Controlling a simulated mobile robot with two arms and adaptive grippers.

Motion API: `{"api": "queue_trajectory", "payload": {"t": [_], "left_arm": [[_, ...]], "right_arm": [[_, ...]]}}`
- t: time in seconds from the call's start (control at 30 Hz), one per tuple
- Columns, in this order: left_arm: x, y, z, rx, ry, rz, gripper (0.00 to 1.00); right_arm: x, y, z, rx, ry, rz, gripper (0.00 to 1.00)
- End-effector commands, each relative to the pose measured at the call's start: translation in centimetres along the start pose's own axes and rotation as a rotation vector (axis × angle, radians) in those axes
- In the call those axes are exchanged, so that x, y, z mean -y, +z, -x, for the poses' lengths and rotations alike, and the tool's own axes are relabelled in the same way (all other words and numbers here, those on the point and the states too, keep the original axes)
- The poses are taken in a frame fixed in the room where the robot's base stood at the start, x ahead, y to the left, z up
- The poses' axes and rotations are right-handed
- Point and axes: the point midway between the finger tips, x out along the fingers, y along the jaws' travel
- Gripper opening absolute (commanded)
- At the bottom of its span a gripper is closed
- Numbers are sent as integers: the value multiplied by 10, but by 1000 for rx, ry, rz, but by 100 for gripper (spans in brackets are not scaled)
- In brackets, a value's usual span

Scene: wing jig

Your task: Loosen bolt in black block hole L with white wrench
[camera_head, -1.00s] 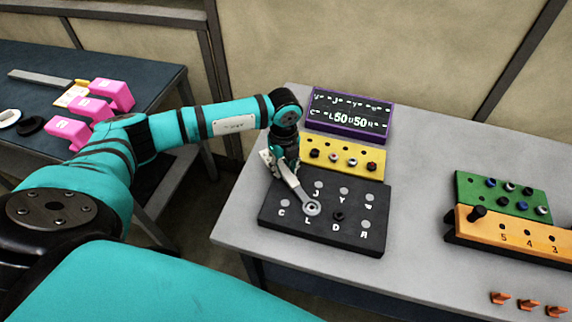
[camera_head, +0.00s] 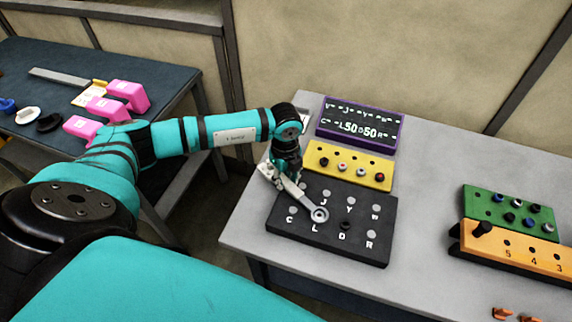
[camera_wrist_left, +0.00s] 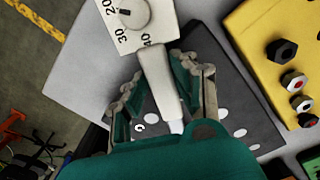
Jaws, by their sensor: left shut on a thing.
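The black block (camera_head: 335,250) lies on the grey table, with holes marked by white letters. My left gripper (camera_head: 288,175) is shut on the white wrench (camera_head: 302,197), whose ring end (camera_head: 320,214) lies over hole L. The ring covers that hole, so I cannot tell how it sits on the bolt. In the left wrist view the gripper (camera_wrist_left: 162,108) has its fingers on both sides of the wrench handle (camera_wrist_left: 160,80), with a numbered dial head (camera_wrist_left: 135,18) beyond. A dark bolt (camera_head: 345,225) stands in hole D. My right gripper is not in view.
Behind the block are a yellow block (camera_head: 350,168) with several bolts and a purple-framed display (camera_head: 358,125). Green (camera_head: 485,205) and orange (camera_head: 512,246) blocks stand at the right. Pink blocks (camera_head: 128,95) lie on the dark table at the left. Grey table between is clear.

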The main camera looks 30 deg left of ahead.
Motion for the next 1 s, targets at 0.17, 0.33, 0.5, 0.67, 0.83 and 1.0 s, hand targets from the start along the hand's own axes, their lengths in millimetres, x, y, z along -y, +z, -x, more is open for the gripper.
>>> {"api": "queue_trajectory", "payload": {"t": [0.17, 0.33, 0.5, 0.67, 0.83, 1.0], "left_arm": [[-10, -1, 4, -1, 1, 67, 0], [-21, -2, 5, -1, 0, 150, 0], [-27, -3, 4, 0, -1, 200, 0], [-27, -3, 4, 0, -2, 205, 0], [-28, -3, 4, 0, -2, 207, 0], [-36, -6, 6, -1, 1, 263, 0]], "right_arm": [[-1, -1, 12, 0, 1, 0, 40], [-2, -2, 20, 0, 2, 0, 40], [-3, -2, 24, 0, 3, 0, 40], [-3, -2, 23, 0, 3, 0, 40], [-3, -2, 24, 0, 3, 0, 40], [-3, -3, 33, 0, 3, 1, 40]]}}
